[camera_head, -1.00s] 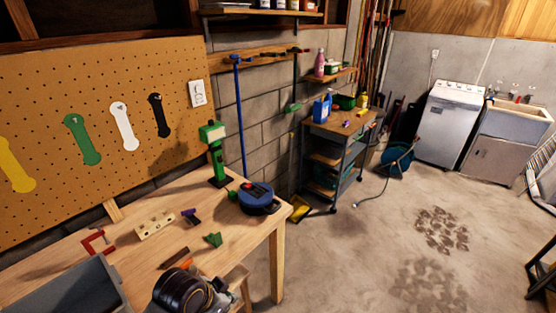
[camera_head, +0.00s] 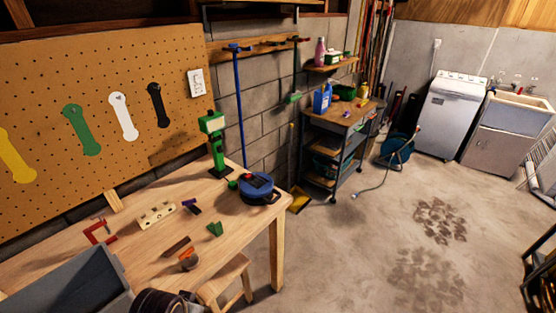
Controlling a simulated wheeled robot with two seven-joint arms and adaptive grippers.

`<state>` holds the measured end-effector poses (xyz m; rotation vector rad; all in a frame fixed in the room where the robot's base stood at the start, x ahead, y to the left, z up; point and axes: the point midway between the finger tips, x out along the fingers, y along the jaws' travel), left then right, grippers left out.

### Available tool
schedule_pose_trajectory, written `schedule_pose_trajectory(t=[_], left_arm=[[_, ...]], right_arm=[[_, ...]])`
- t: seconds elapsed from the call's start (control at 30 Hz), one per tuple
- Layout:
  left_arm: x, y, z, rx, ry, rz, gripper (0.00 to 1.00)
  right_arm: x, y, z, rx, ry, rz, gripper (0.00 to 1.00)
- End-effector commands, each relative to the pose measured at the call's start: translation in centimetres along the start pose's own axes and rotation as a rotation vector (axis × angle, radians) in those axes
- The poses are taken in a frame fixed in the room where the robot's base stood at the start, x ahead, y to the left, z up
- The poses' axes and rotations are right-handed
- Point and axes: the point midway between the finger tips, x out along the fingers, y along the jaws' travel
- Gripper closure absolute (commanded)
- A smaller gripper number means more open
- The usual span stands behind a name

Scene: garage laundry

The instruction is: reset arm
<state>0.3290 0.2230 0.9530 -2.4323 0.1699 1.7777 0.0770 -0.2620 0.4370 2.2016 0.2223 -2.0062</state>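A dark, ringed rounded part, seemingly of my own arm, shows at the bottom edge in the head view, in front of the workbench (camera_head: 95,262). No fingertips of either gripper show. The part is cut off by the frame edge, so I cannot tell which arm it belongs to. Nothing is seen held.
The workbench bears a grey bin (camera_head: 75,285), a red clamp (camera_head: 98,231), a block with holes (camera_head: 156,215), a green drill-press-like tool (camera_head: 215,145), a blue round case (camera_head: 258,190) and small pieces. A wooden stool (camera_head: 226,278) stands beside it. The floor (camera_head: 380,240) at right is largely clear.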

Motion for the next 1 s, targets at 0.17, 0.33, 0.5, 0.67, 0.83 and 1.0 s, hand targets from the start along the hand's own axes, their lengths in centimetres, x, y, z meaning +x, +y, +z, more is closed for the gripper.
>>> schedule_pose_trajectory(t=[0.17,0.33,0.5,0.67,0.83,1.0], left_arm=[[2.2,0.1,0.2,0.002,-0.008,0.002,1.00],[4.8,0.2,0.6,0.004,-0.016,0.003,1.00],[8.5,0.4,1.3,0.005,-0.029,0.006,1.00],[12.9,0.6,2.5,0.008,-0.042,0.008,1.00],[17.4,0.8,4.2,0.010,-0.057,0.011,1.00],[21.6,1.0,6.2,0.013,-0.070,0.012,1.00]], right_arm=[[0.2,0.0,0.0,0.000,0.000,0.000,1.00],[0.3,0.0,0.0,0.000,0.000,0.000,1.00],[0.5,0.1,0.0,0.000,0.000,0.001,1.00],[0.8,0.2,0.1,-0.001,0.000,0.002,1.00],[1.0,0.3,0.1,-0.001,0.000,0.003,1.00],[1.3,0.3,0.2,-0.001,0.000,0.003,1.00]])
